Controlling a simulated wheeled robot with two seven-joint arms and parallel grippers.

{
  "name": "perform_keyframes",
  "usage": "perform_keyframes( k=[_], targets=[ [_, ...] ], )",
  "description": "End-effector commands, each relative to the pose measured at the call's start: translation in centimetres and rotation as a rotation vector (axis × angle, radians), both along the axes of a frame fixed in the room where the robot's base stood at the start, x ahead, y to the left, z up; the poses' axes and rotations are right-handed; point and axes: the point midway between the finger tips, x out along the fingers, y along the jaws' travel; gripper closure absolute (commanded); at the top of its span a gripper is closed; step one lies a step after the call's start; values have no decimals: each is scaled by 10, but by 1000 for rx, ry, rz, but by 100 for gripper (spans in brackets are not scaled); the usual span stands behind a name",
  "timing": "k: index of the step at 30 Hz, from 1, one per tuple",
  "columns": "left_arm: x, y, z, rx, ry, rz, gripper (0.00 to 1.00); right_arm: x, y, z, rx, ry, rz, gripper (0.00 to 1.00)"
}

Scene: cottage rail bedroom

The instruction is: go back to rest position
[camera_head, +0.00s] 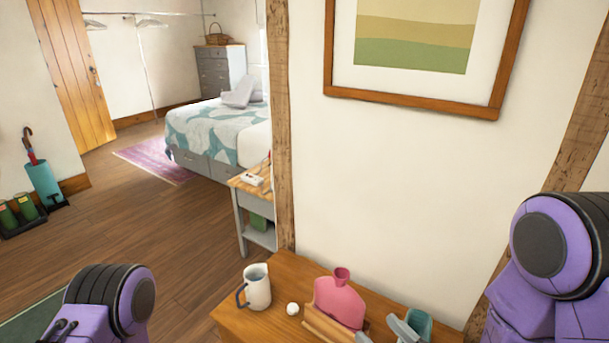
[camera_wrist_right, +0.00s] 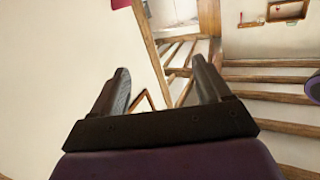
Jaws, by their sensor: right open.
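My right gripper (camera_wrist_right: 163,84) is open in the right wrist view, with its two dark fingers spread and nothing held between them. My right arm's purple joint is at the right edge. My left arm's purple joint is at the lower left, and its gripper is out of view.
The table holds a white pitcher (camera_head: 257,287), a small white ball (camera_head: 292,309), a pink hot-water bottle (camera_head: 339,300) and a teal container (camera_head: 420,325). A wall with a framed picture (camera_head: 413,90) stands behind it. A bed (camera_head: 215,130) is farther back; open wooden floor (camera_head: 125,225) lies left.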

Motion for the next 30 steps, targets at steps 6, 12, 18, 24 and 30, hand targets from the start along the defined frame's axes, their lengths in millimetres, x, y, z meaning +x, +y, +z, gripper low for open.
perform_keyframes(
  k=[6,12,18,24,30],
  targets=[
    [0,0,-2,0,0,0,32,6,-20,-31,-3,155,-114,23],
    [0,0,-10,0,0,0,32,-7,-57,-97,3,415,-327,23],
    [0,0,-24,0,0,0,32,-66,-107,-192,11,765,-651,23],
    [0,0,-42,0,0,0,32,-172,-148,-277,-60,1077,-966,23],
    [0,0,-47,0,0,0,32,-213,-151,-298,-108,1163,-983,23]
  ],
)
